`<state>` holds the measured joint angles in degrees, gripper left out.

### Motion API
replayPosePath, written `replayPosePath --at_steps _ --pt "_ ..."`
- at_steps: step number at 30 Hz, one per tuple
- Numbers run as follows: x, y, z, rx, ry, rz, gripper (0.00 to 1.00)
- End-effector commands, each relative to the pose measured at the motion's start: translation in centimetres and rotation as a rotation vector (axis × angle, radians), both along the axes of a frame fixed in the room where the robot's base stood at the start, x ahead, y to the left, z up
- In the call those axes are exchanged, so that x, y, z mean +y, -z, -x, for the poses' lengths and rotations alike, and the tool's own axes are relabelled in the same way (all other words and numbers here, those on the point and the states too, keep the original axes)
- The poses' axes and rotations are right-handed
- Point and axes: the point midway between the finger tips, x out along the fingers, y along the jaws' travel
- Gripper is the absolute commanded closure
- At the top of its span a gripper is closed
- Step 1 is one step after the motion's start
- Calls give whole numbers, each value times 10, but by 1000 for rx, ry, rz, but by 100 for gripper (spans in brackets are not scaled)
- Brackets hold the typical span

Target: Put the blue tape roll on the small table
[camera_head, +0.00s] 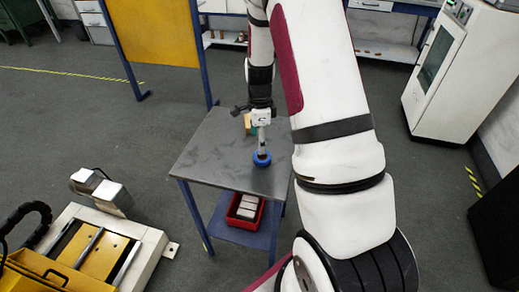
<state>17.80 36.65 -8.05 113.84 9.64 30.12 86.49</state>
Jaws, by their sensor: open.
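The blue tape roll (262,160) is at the right part of the grey top of the small table (212,150), near its front edge, and appears to rest flat on it. My gripper (261,149) points down right over the roll, with its fingers at or just inside the ring. The gripper is open. The fingertips are small and partly hidden, so I cannot tell whether they touch the roll.
A small yellowish object (248,122) stands on the table behind my gripper. A red bin (236,214) with pale blocks sits on the table's lower shelf. A yellow panel (155,32) stands behind left, a machine (85,250) front left, a white cabinet (462,75) right. The table's left half is clear.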

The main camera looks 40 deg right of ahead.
Motion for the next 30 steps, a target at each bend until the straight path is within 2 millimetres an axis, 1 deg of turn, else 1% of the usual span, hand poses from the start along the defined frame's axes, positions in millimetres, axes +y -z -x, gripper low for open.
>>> replayPosePath --at_steps 1,6,11,14,17,20,21,24,26,27,29,30 --pt "0 -11 -1 -3 -1 2 33" --pt "0 -38 -1 -2 -1 1 33" --pt "1 -51 0 -1 -4 0 33" --pt "6 -64 0 -13 -44 0 33" --pt "21 -90 4 -39 -155 -1 33" --pt "45 -127 13 -79 -333 4 33" --pt "55 -143 18 -96 -416 9 33" --pt "80 -178 36 -135 -622 26 33" --pt "95 -196 49 -156 -747 41 33" --pt "103 -207 58 -169 -829 53 33" --pt "116 -223 72 -188 -952 74 33" --pt "125 -233 83 -199 -1034 89 33"
